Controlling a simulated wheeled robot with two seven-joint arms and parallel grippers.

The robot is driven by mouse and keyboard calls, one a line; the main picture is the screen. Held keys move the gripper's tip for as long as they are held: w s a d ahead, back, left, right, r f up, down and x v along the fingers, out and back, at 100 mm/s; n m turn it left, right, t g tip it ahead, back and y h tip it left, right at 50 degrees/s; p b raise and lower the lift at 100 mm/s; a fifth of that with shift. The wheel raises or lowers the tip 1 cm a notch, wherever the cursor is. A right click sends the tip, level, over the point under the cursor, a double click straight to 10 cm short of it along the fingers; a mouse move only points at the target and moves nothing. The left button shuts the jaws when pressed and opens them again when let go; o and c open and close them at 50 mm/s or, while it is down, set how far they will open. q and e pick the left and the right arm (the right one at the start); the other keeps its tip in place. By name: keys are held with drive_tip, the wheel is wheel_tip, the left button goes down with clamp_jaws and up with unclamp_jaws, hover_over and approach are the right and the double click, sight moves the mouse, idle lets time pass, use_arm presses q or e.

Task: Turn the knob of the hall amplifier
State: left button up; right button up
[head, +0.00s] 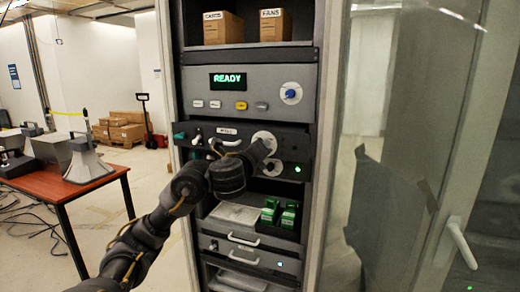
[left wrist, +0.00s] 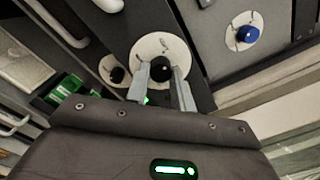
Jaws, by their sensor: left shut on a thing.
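A dark grey rack panel (head: 293,146) has a small label, too small to read, and a white dial (head: 268,134) at its right side. In the left wrist view a black knob (left wrist: 161,68) sits in the middle of a white dial (left wrist: 152,45). My left gripper (left wrist: 160,80) is shut on this black knob, one finger on each side. In the head view my left gripper (head: 262,150) reaches the dial and hides the knob. Which panel is the hall amplifier I cannot read. My right gripper is in neither view.
Above is a grey panel reading READY (head: 229,81) with a blue knob (head: 290,93). A second white dial (head: 271,169) is just below, with a black knob (left wrist: 116,74). A glass door (head: 400,120) stands at the right, a table (head: 65,184) at the left.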

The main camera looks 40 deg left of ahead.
use_arm(q)
drive_tip(key=shift+r+n+g+p, duration=0.15)
drive_tip(key=shift+n+p, duration=0.35)
drive_tip(key=shift+n, duration=4.8)
drive_tip(key=shift+r+n+g+p, duration=0.15)
drive_tip(key=shift+n+p, duration=0.35)
drive_tip(key=shift+n, duration=4.8)
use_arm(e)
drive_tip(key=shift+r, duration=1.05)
use_arm(q)
drive_tip(key=o, duration=1)
